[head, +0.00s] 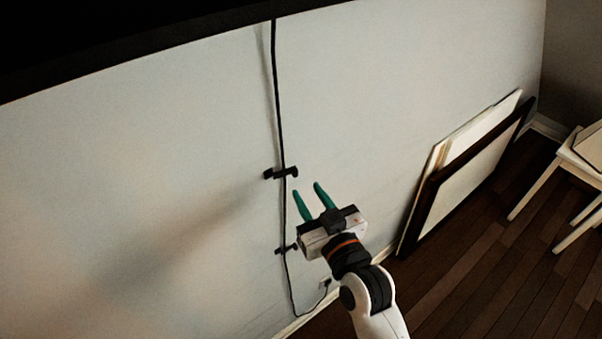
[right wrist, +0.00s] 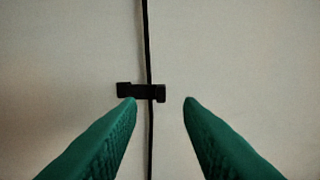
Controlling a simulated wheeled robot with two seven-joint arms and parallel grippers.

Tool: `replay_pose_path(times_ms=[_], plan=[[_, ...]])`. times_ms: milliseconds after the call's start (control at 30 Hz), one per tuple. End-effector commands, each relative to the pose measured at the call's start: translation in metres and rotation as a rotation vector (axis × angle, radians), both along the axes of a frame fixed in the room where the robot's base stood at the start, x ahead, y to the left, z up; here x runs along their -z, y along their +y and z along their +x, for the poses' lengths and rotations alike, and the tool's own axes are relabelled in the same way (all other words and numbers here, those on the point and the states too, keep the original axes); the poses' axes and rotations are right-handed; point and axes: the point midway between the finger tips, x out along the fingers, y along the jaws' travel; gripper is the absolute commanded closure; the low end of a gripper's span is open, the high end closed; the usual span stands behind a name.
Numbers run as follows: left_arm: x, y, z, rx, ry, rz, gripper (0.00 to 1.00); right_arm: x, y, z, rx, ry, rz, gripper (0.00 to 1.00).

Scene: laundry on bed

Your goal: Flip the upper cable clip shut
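The upper cable clip (head: 268,174) is a small black piece on the pale wall, around the black cable (head: 277,100). A similar lower clip (head: 280,251) sits further down the cable. My right gripper (head: 307,188) is open and empty, with green fingers pointing up toward the wall, just below and right of the upper clip. In the right wrist view a clip (right wrist: 128,89), seemingly the upper one, lies across the cable (right wrist: 146,40). The left fingertip overlaps its lower edge; I cannot tell if they touch, or how the clip's flap stands. My left gripper is out of view.
A dark panel (head: 120,40) spans the top of the wall. A white outlet (head: 325,283) is near the floor. Framed pictures (head: 462,170) lean at the right, and a white chair (head: 545,185) stands beyond. The wall around the clips is bare.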

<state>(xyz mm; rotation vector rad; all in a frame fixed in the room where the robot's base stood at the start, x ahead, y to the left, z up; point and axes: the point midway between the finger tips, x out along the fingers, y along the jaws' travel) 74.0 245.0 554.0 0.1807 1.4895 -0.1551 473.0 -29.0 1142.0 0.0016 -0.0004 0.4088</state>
Motion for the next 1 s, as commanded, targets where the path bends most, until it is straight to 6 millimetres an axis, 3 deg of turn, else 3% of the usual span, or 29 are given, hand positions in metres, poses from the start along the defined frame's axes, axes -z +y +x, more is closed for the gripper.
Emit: replay_pose_path(times_ms=[100,300,667,867,1000], plan=[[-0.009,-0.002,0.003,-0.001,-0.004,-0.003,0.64,-0.003,0.009,0.021,0.0,-0.001,0.001,0.67],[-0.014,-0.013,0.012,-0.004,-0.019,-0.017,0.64,-0.001,0.018,0.041,0.0,0.0,-0.001,0.67],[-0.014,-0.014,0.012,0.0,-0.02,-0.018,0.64,0.0,0.02,0.046,0.0,0.0,-0.002,0.67],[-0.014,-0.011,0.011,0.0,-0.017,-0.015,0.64,0.0,0.02,0.046,0.0,0.0,-0.002,0.98],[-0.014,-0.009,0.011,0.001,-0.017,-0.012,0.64,0.0,0.02,0.046,0.0,0.0,-0.002,1.0]])
